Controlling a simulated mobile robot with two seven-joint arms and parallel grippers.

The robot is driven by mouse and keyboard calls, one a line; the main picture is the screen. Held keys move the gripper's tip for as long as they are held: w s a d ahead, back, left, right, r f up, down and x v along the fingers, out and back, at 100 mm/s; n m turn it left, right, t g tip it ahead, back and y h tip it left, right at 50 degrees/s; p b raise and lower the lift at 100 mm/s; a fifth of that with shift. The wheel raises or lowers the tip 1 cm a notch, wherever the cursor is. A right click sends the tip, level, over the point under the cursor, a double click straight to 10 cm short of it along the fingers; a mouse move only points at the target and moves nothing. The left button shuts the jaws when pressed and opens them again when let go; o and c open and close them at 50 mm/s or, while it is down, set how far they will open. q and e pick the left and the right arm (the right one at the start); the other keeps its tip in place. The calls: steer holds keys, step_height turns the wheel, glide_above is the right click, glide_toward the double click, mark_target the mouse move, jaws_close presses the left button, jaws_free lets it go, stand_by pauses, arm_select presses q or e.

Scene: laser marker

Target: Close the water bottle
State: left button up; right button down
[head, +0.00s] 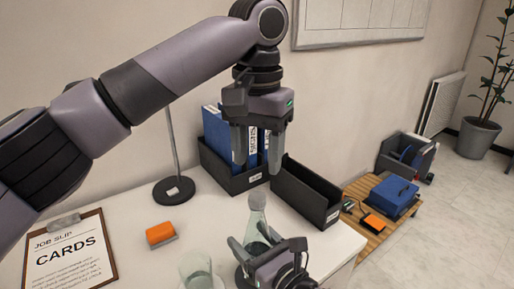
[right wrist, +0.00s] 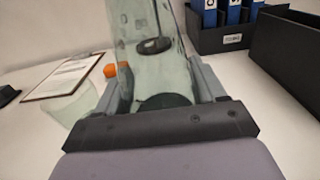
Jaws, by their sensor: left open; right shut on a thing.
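The water bottle (head: 256,220) is clear, greenish and upright on the white table, with a narrow neck. My right gripper (head: 258,246) is shut on its body low down. In the right wrist view the bottle (right wrist: 150,45) stands between the two fingers of that gripper (right wrist: 160,88). My left gripper (head: 258,150) points down above the bottle, open and empty, with a gap between its fingertips and the bottle top. I cannot tell whether a cap is on the bottle or lies elsewhere.
A clear glass (head: 197,268) stands left of the bottle. An orange-topped block (head: 161,233), a clipboard (head: 70,250) and a round-based stand (head: 174,190) are on the table. Black bins (head: 306,195) and blue binders (head: 222,135) stand behind. Table space left of the bottle is partly clear.

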mark_target(257, 197)
arm_select(q)
steer(key=n, duration=0.4)
steer(key=shift+r+n, duration=0.15)
steer(key=shift+n, duration=0.25)
steer(key=n, duration=0.3)
steer(key=shift+r, duration=0.15)
steer(key=shift+f, duration=4.05)
jaws_close()
